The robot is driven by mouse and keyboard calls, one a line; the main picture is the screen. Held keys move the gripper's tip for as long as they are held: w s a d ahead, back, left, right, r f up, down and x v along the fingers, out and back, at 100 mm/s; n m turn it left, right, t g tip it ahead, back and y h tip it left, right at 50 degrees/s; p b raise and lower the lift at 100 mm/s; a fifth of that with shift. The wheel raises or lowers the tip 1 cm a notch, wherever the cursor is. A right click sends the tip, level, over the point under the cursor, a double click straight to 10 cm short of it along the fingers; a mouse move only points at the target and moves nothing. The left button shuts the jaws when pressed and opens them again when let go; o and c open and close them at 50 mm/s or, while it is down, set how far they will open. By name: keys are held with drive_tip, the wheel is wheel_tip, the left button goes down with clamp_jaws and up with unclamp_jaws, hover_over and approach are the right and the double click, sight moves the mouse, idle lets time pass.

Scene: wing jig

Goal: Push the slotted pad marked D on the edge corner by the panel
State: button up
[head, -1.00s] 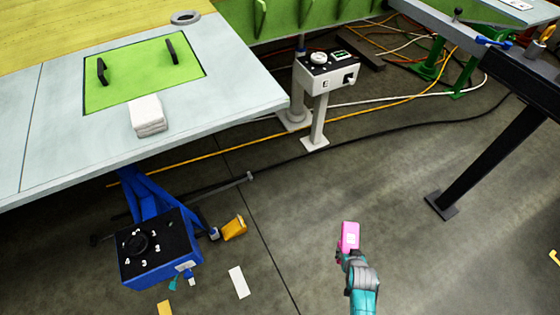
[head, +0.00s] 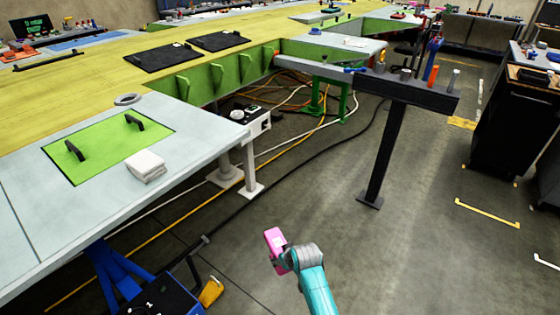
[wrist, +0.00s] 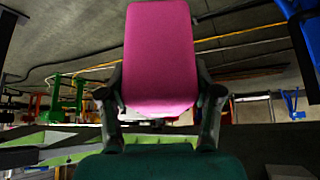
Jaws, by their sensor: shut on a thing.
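My gripper (head: 280,262) is shut on a pink pad (head: 273,238) and holds it up over the floor, right of the table. The pad has a pale mark on its face, too small to read, and no slot shows. In the wrist view the pink pad (wrist: 161,55) stands between both fingers. The green panel (head: 108,150) with two black handles lies in the pale table top (head: 60,213) at left. The table's near right corner (head: 243,133) is bare and well apart from the pad.
A dark stand (head: 378,150) is at right. Cables (head: 300,150) cross the floor. Open floor lies right of the arm.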

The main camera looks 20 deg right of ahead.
sight(247, 134)
drive_tip(key=w+r+n+y, duration=0.1)
drive_tip(key=w+r, duration=0.2)
drive_tip(key=r, duration=0.4)
drive_tip(key=w+d+r+n, duration=0.1)
drive_tip(key=w+r, duration=0.3)
drive_tip(key=r, duration=0.2)
drive_tip(key=w+r+n+y, duration=0.1)
drive_tip(key=w+r, duration=0.2)
drive_tip(key=r, duration=0.4)
wheel_tip(247, 134, up, 20)
drive_tip(key=w+d+n+g+y, duration=0.1)
drive_tip(key=w+d+n+g, duration=0.1)
drive_tip(key=n, duration=0.1)
drive_tip(key=shift+w+a+r, duration=0.1)
drive_tip(key=shift+w+a, duration=0.75)
drive_tip(key=shift+w, duration=0.35)
drive_tip(key=shift+w+a+r, duration=0.1)
drive_tip(key=shift+w+a, duration=0.75)
drive_tip(key=shift+w, duration=0.3)
drive_tip(key=shift+w+a+f, duration=0.15)
drive_tip(key=shift+w+a, duration=0.8)
drive_tip(key=shift+w, duration=0.35)
drive_tip(key=shift+w+a+f, duration=0.1)
drive_tip(key=shift+w+a, duration=0.85)
drive_tip(key=shift+w, duration=0.3)
drive_tip(key=o, duration=1.2)
drive_tip(key=v, duration=1.2)
drive_tip(key=shift+s, duration=0.2)
